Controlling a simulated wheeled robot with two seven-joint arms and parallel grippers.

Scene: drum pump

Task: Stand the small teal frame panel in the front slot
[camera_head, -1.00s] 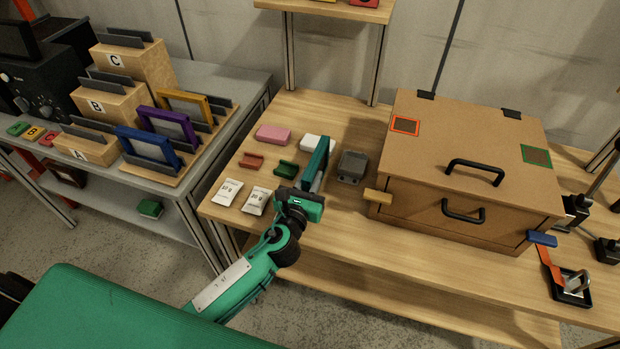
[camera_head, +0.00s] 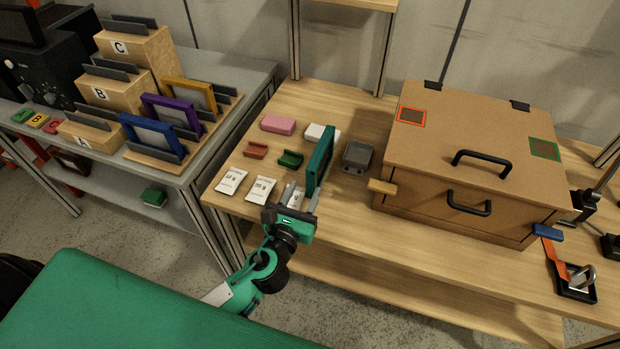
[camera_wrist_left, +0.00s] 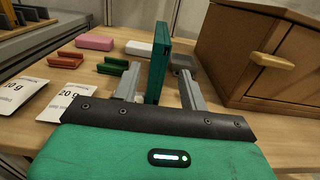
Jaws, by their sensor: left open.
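The small teal frame panel (camera_head: 320,160) stands upright on its edge on the wooden table, between the small blocks and the cardboard-brown box. It also shows in the left wrist view (camera_wrist_left: 160,55). My left gripper (camera_head: 303,188) is open at its near end. In the left wrist view the gripper (camera_wrist_left: 158,72) has one finger on each side of the panel, with the left finger closer; contact is unclear. A stand (camera_head: 160,170) on the grey bench at left has grey slot rails and holds blue (camera_head: 152,137), purple (camera_head: 172,117) and yellow (camera_head: 190,95) frames.
Stepped wooden blocks A, B and C (camera_head: 92,133) with grey rails stand behind the stand. White packets (camera_head: 261,190), a green piece (camera_head: 290,159), a pink block (camera_head: 278,125) and a grey box (camera_head: 357,157) lie around the panel. The large brown box (camera_head: 470,150) is at right.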

